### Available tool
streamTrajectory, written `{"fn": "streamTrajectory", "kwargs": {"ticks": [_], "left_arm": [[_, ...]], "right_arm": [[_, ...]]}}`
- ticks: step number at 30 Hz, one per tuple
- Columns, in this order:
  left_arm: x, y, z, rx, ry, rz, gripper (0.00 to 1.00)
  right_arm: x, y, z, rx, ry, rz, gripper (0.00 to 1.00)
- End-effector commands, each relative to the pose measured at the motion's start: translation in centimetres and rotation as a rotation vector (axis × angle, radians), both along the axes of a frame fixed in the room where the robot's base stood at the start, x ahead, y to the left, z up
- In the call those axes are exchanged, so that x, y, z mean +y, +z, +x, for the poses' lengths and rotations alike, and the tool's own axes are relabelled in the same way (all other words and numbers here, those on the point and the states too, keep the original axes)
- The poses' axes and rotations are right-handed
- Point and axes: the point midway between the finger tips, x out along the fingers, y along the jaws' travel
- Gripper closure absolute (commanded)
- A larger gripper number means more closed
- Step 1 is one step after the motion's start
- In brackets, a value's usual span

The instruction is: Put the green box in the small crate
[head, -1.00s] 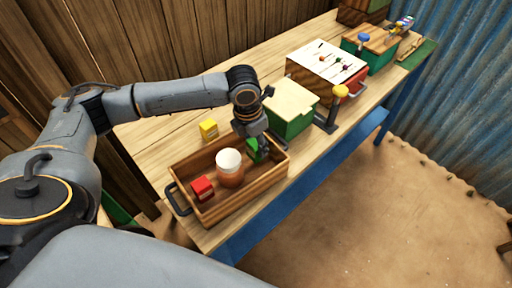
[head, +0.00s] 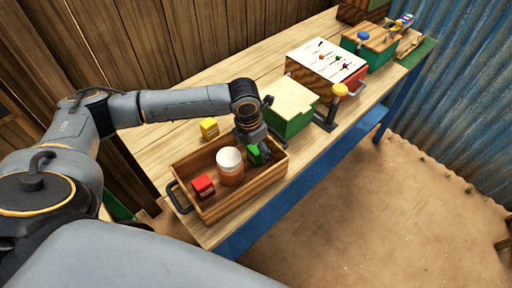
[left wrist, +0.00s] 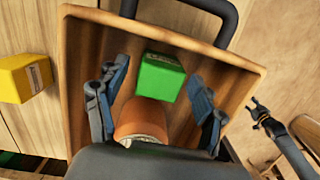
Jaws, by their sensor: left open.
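The green box (head: 254,155) is inside the small wooden crate (head: 240,202), near its right end. In the left wrist view the green box (left wrist: 161,77) lies between the spread fingers of my left gripper (left wrist: 158,88), with a gap on each side. My left gripper (head: 261,152) reaches down into the crate from above in the head view and is open. It partly hides the box. My right arm is not in the head view; a dark gripper, seemingly my right one (left wrist: 259,112), shows small at the right of the left wrist view.
A yellow box (head: 209,128) lies behind the crate. A green case (head: 291,120) and a yellow-knobbed lever (head: 334,105) stand to the right.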

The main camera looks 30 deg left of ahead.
Motion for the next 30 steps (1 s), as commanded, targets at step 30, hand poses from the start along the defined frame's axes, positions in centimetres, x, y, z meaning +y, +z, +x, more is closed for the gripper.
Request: {"fn": "streamTrajectory", "kwargs": {"ticks": [30], "left_arm": [[0.8, 12.2, -1.6, -0.001, 0.001, -0.001, 0.31]], "right_arm": [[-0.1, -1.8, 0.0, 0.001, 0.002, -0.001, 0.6]]}}
